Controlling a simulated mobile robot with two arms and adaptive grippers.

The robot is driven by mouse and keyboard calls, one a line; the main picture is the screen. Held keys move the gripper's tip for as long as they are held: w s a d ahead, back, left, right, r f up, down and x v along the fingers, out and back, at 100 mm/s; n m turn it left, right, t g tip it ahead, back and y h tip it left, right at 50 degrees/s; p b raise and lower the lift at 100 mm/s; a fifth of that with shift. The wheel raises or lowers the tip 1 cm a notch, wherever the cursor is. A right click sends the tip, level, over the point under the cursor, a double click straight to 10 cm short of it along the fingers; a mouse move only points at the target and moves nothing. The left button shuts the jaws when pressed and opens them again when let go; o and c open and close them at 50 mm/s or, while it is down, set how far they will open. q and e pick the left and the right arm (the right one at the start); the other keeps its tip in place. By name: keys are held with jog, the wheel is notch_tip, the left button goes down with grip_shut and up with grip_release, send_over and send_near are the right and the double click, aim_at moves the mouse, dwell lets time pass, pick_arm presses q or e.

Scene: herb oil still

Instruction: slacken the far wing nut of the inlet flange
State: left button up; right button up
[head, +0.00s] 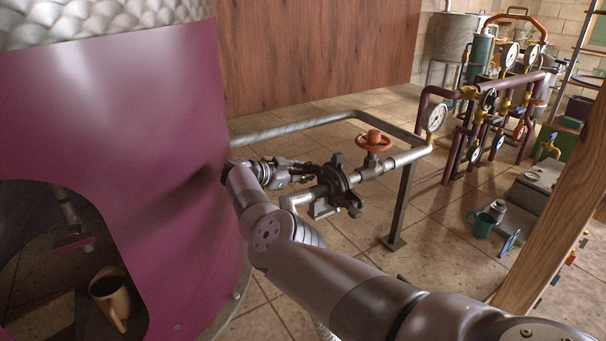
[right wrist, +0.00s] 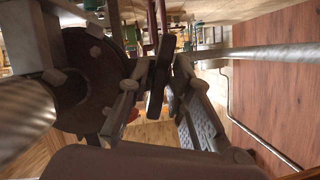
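The inlet flange (head: 334,186) is a dark disc pair on a grey pipe at the middle of the head view. Dark wing nuts stick out of it, one at its upper side (head: 337,161) and one at its lower right (head: 353,211). In the right wrist view the flange (right wrist: 82,88) fills the left side. My right gripper (head: 314,170) is beside the flange's upper left, by the upper wing nut. My left gripper is out of view.
The purple still body (head: 130,150) stands close on the left. A red valve handwheel (head: 374,141) and a pressure gauge (head: 436,117) sit along the pipe to the right. A wooden post (head: 560,190) is at the right. Floor (head: 440,255) is open between.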

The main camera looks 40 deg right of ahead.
aim_at(303, 167)
jog(key=shift+o, duration=0.8)
notch_tip(303, 167, up, 10)
jog(key=shift+f, duration=0.1)
